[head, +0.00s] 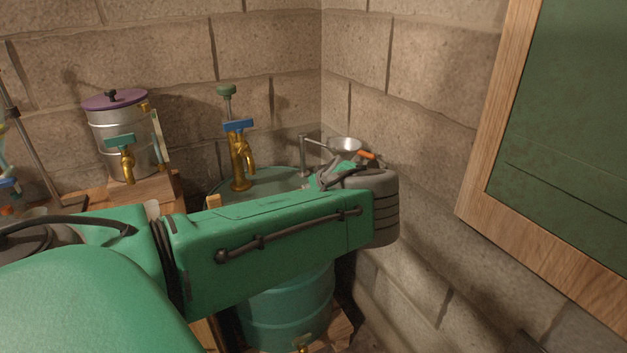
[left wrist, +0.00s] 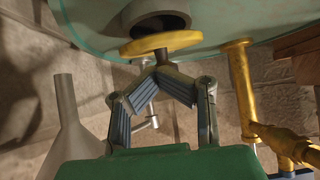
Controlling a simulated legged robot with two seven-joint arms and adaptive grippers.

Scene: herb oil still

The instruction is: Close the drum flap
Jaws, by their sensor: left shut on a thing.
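The teal drum (head: 285,305) stands in the corner, partly hidden behind my left arm. In the left wrist view, its curved teal surface (left wrist: 85,22) fills the top, with a dark opening in a grey collar (left wrist: 178,20). The yellow round drum flap (left wrist: 150,45) stands tilted in front of this opening, which still shows dark above it. My left gripper (left wrist: 164,68) is shut on the short dark knob of the flap. In the head view that gripper is mostly hidden by my wrist.
A brass tap with a blue handle (head: 240,155) rises by the drum top; a brass pipe (left wrist: 241,85) shows right of my fingers. A small metal funnel (head: 345,145) stands behind. A purple-lidded metal pot (head: 122,140) is at left. Stone walls close the corner.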

